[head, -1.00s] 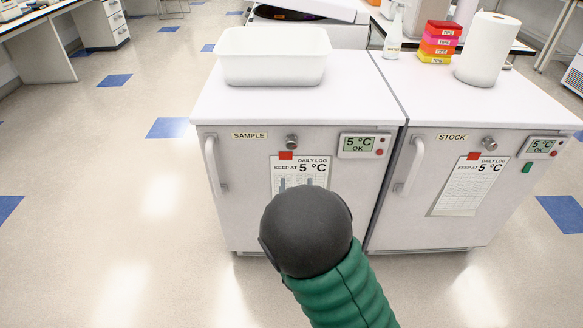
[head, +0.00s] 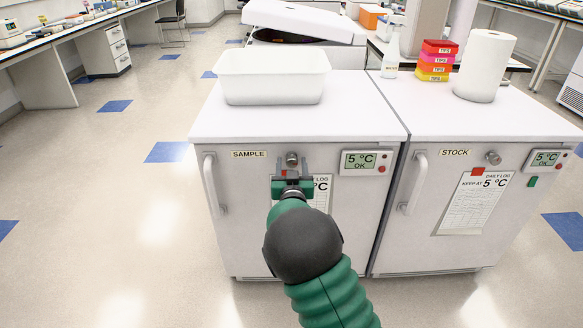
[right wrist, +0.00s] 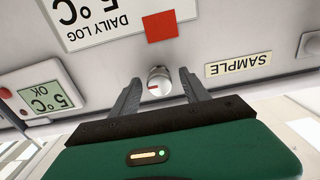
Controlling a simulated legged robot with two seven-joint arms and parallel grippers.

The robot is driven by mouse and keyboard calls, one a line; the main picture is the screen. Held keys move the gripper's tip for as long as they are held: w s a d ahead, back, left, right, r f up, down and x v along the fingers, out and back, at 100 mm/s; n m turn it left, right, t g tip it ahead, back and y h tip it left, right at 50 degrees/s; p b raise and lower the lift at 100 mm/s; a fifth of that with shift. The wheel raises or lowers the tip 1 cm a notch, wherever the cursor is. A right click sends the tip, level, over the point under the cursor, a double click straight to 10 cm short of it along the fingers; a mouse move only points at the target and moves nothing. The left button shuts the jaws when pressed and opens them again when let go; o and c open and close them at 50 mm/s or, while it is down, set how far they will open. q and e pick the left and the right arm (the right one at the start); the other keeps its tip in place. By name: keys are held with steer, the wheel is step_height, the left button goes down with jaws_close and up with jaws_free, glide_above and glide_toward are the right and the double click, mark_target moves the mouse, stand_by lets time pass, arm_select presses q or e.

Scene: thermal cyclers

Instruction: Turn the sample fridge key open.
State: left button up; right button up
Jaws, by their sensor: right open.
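The sample fridge (head: 240,230) is the white unit at the left, with a SAMPLE label (head: 249,154) at its top left. Its key lock (head: 292,159) is a round metal knob at the top middle of the front. In the right wrist view the lock (right wrist: 159,82) shows a red mark on its face. My right gripper (head: 292,172) is open in front of the fridge, just below the lock in the head view. In the right wrist view its two fingers (right wrist: 160,92) stand on either side of the lock, apart from it. My left gripper is not in view.
A white tub (head: 272,90) stands on the sample fridge. The stock fridge (head: 420,235) stands beside it at the right, with tip boxes (head: 436,60) and a paper roll (head: 485,65) on top. The sample fridge's handle (head: 212,185) is at its left edge. Floor at the left is clear.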

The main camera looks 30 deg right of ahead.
steer(key=shift+d, duration=0.1)
steer(key=shift+c, duration=0.7)
jaws_close()
steer(key=n+p, duration=0.3)
steer(key=shift+r+n, duration=0.15)
steer(key=shift+n, duration=0.25)
steer(key=n+p, duration=0.4)
steer(key=n, duration=0.1)
steer(key=n+p, duration=0.2)
steer(key=n, duration=0.3)
steer(key=shift+a+p, duration=0.2)
steer(key=shift+p, duration=0.1)
steer(key=shift+f+n+p, duration=0.15)
steer(key=shift+n+p, duration=0.2)
steer(key=shift+n, duration=0.7)
steer(key=shift+f+n+p, duration=0.15)
steer(key=shift+n+p, duration=0.15)
steer(key=shift+n, duration=0.75)
